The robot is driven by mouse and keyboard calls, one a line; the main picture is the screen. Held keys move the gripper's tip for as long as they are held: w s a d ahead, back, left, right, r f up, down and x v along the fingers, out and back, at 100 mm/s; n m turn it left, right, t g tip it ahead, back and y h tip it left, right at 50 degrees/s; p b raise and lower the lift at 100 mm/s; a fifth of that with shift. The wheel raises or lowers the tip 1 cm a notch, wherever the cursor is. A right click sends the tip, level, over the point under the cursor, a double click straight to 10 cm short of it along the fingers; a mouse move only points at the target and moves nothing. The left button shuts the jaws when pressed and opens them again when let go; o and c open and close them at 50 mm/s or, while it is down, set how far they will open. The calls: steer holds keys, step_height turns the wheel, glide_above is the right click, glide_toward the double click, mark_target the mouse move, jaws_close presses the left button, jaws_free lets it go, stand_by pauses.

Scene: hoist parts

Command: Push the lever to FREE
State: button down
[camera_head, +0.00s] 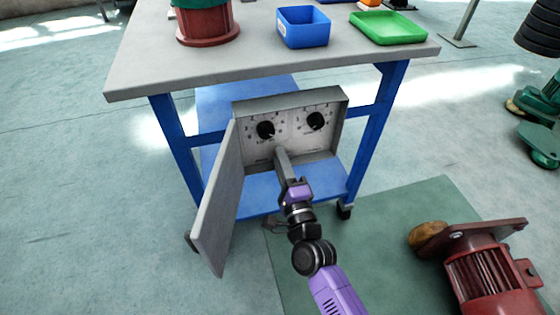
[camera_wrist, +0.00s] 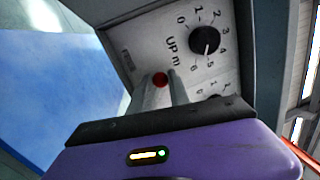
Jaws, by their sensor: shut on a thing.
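The grey control box (camera_head: 340,110) sits under the workbench top, its door (camera_head: 215,205) swung open to the left. Its white panel carries two black dials, the left dial (camera_head: 266,130) and the right dial (camera_head: 316,121). In the wrist view, one dial (camera_wrist: 205,41) shows beside "UP m" lettering, with small lettering that looks like FREE near the panel's edge. The lever's red knob (camera_wrist: 160,79) is between my fingers; the rest of the lever is hidden. My gripper (camera_head: 280,153) reaches into the lower panel and is shut on the lever; it also shows in the wrist view (camera_wrist: 161,82).
The workbench (camera_head: 140,75) has blue legs and holds a blue bin (camera_head: 303,28), a green tray (camera_head: 388,27) and a red-green part (camera_head: 207,25). A red motor (camera_head: 490,275) lies on the green mat (camera_head: 375,240) at right. The floor at left is clear.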

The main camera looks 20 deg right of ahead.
steer(key=shift+r+n, duration=0.1)
steer(key=shift+n, duration=0.2)
steer(key=c, duration=1.2)
jaws_free()
steer(key=shift+w, duration=0.15)
steer(key=shift+c, duration=0.2)
steer(key=s+f, duration=0.1)
steer(key=s, duration=0.6)
steer(key=shift+s+d+f, duration=0.15)
steer(key=shift+s, duration=0.2)
